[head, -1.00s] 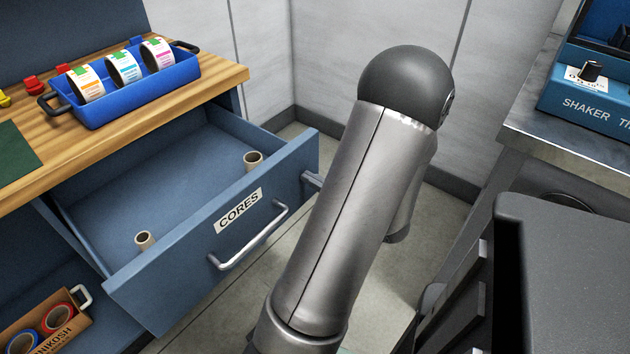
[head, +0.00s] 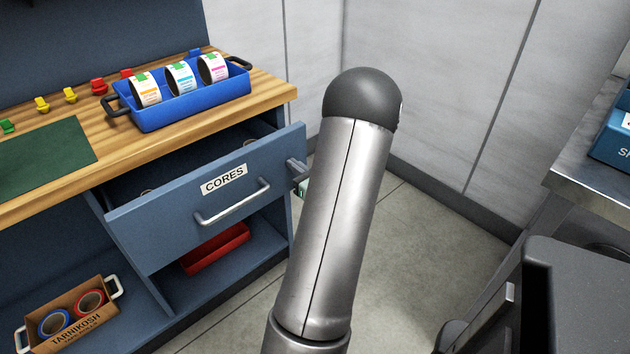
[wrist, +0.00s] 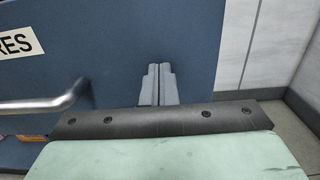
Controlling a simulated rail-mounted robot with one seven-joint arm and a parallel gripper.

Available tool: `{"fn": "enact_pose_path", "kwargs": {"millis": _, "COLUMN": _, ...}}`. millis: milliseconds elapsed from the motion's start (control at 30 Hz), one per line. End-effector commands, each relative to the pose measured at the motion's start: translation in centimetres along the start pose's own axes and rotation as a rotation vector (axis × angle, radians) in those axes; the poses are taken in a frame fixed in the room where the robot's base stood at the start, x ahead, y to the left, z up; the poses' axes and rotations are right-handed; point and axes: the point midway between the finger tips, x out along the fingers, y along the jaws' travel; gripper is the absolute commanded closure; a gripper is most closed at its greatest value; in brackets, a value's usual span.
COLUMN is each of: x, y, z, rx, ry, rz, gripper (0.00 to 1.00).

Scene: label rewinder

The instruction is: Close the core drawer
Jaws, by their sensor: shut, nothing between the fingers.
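The core drawer (head: 150,238) has a blue front with a CORES label (head: 223,179) and a silver bar handle (head: 232,204). It stands partly out of the bench, with a narrow opening showing above its front. The cores inside are mostly hidden. My gripper (head: 294,172) shows at the right end of the drawer front, partly behind my arm. In the wrist view, its two fingers (wrist: 158,70) are together and empty, tips at the blue drawer front (wrist: 110,60), right of the handle (wrist: 45,106). They appear to touch the front.
A blue tray (head: 190,112) with several label rolls stands on the wooden benchtop (head: 55,185) above the drawer. A red bin (head: 215,250) and a cardboard box (head: 72,318) sit on lower shelves. A metal table (head: 585,185) stands at right. Floor between is clear.

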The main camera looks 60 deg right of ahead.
Motion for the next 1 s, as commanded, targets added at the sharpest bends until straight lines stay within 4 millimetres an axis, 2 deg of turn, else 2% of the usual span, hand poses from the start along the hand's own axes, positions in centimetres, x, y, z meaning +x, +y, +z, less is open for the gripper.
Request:
{"fn": "enact_pose_path", "kwargs": {"millis": 33, "x": 1.6, "y": 0.1, "z": -0.1, "rx": -0.001, "ry": -0.001, "rz": 0.005, "gripper": 1.0}}
{"fn": "enact_pose_path", "kwargs": {"millis": 200, "x": 6.0, "y": 0.2, "z": -0.1, "rx": -0.001, "ry": -0.001, "rz": 0.005, "gripper": 1.0}}
{"fn": "enact_pose_path", "kwargs": {"millis": 500, "x": 11.6, "y": 0.1, "z": -0.1, "rx": -0.001, "ry": 0.0, "rz": 0.002, "gripper": 1.0}}
{"fn": "enact_pose_path", "kwargs": {"millis": 700, "x": 13.4, "y": 0.0, "z": -0.1, "rx": 0.0, "ry": 0.0, "rz": 0.001, "gripper": 1.0}}
{"fn": "enact_pose_path", "kwargs": {"millis": 1000, "x": 14.1, "y": 0.0, "z": 0.1, "rx": -0.001, "ry": -0.003, "rz": 0.0, "gripper": 1.0}}
